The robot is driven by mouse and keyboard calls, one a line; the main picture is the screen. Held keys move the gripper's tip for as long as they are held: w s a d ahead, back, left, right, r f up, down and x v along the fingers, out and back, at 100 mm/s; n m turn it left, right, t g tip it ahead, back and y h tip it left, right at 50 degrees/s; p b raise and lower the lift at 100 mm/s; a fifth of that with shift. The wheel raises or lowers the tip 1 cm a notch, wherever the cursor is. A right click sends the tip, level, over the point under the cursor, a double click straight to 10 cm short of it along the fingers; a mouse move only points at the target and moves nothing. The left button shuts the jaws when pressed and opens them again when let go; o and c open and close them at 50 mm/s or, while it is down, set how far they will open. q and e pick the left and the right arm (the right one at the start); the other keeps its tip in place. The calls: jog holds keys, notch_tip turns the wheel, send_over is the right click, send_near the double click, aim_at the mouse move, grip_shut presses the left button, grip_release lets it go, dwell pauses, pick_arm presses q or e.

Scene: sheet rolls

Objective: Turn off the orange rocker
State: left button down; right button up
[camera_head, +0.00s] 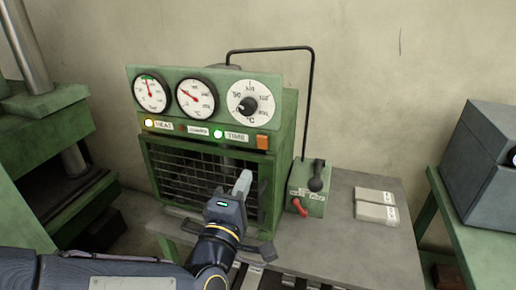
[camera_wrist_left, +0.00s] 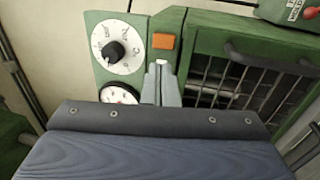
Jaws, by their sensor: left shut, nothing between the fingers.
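The orange rocker (camera_head: 262,142) is a small square switch at the right end of the green machine's label strip, below the large white dial (camera_head: 252,98). It also shows in the left wrist view (camera_wrist_left: 164,41), just ahead of the fingertips. Which way the rocker is tipped cannot be told. My left gripper (camera_head: 243,180) is shut and empty, in front of the machine's wire grille and below the rocker in the head view. In the left wrist view its closed fingers (camera_wrist_left: 161,72) point towards the rocker, with a small gap visible. My right gripper is not in view.
Two red-needled gauges (camera_head: 197,98) sit left of the dial. A glowing white lamp (camera_head: 149,123) and a green lamp (camera_head: 218,134) mark the strip. A lever box (camera_head: 308,190) with black and red handles stands right of the machine. Pale packs (camera_head: 376,205) lie on the grey table.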

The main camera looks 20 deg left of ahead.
aim_at(262, 141)
pick_arm(q)
jog(key=w+p, duration=0.1)
jog(key=w, duration=0.2)
jog(key=w+r+p, duration=0.1)
jog(key=w, duration=0.5)
jog(key=shift+w+d+r+p, duration=0.1)
jog(key=shift+w+r+p, duration=0.1)
jog(key=shift+r+p, duration=0.2)
jog(key=shift+r, duration=0.1)
